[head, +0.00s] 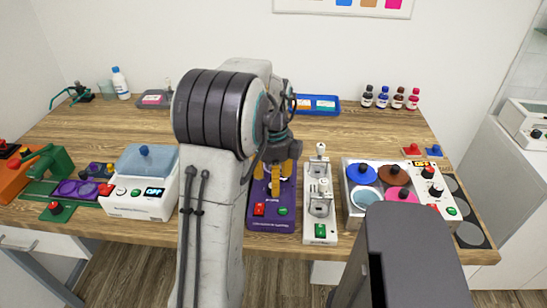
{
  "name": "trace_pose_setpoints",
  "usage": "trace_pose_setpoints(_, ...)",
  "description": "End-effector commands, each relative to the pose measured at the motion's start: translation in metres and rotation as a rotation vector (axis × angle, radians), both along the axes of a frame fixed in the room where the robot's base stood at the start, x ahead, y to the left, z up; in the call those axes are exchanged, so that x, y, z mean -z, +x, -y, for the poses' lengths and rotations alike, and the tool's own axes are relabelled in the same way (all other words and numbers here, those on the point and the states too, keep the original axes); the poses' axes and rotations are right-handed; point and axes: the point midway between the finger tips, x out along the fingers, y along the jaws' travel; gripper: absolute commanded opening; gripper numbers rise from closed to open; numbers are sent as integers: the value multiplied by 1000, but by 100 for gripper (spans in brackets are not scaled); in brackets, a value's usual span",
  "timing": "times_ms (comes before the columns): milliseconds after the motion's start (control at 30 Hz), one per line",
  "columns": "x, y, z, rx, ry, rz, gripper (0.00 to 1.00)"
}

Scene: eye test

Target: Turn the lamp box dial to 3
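No box in the head view carries a readable lamp label, so I cannot tell for sure which is the lamp box. A white box with coloured round lids (350,222) stands right of centre, with a dark OFF display and black knobs (436,190) on its right side. The knob settings are too small to read.
A narrow white device (320,230) with a green switch stands between the purple device and the lidded box. A white box with a blue lid (140,205) stands at left. A blue tray (327,111) and several small bottles (383,97) are at the back. Bare wood lies behind the devices.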

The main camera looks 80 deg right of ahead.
Motion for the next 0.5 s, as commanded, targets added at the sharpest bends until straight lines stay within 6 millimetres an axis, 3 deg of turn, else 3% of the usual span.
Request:
trace_pose_setpoints(300, -55, 0, 1, 0, -4, 0, 56)
trace_pose_setpoints(500, -78, 0, 1, 0, -1, 0, 56)
